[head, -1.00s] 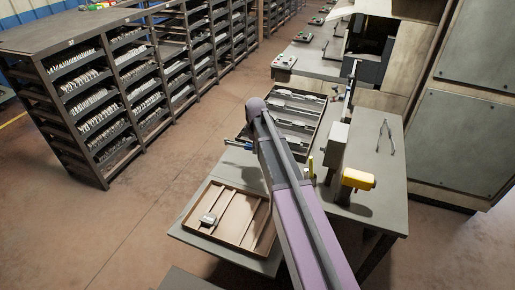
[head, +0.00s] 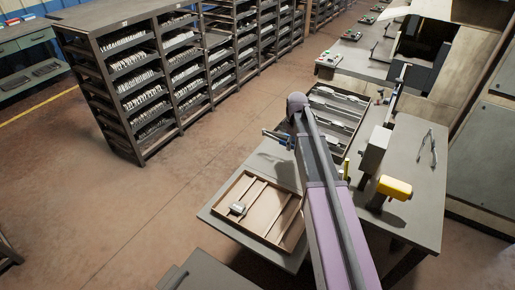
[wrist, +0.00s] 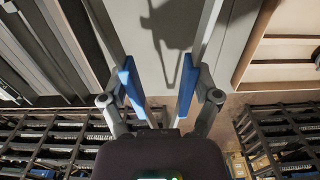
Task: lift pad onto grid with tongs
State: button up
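A small grey block, which looks like the pad (head: 238,208), lies in the left part of a shallow brown tray (head: 222,191) on the near bench. A dark rack with several metal bars (head: 345,97), perhaps the grid, lies behind it, partly hidden by my arm. Metal tongs (head: 433,150) lie on the grey bench at the right, apart from my gripper. My gripper (head: 275,137) is over the bench between the tray and the rack. In the wrist view my gripper (wrist: 158,95) is open, its blue-padded fingers apart with nothing between them.
A yellow device (head: 395,187) and a pale upright box (head: 374,148) stand on the right bench near my arm. A long shelf (head: 135,85) full of parts is at the left. Bare floor (head: 130,220) lies between shelf and benches.

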notch_tip(320, 180, up, 16)
jog(key=p, duration=1.5)
jog(key=shift+p, duration=0.3)
jog(key=shift+s+f, duration=0.1)
jog(key=shift+f, duration=0.05)
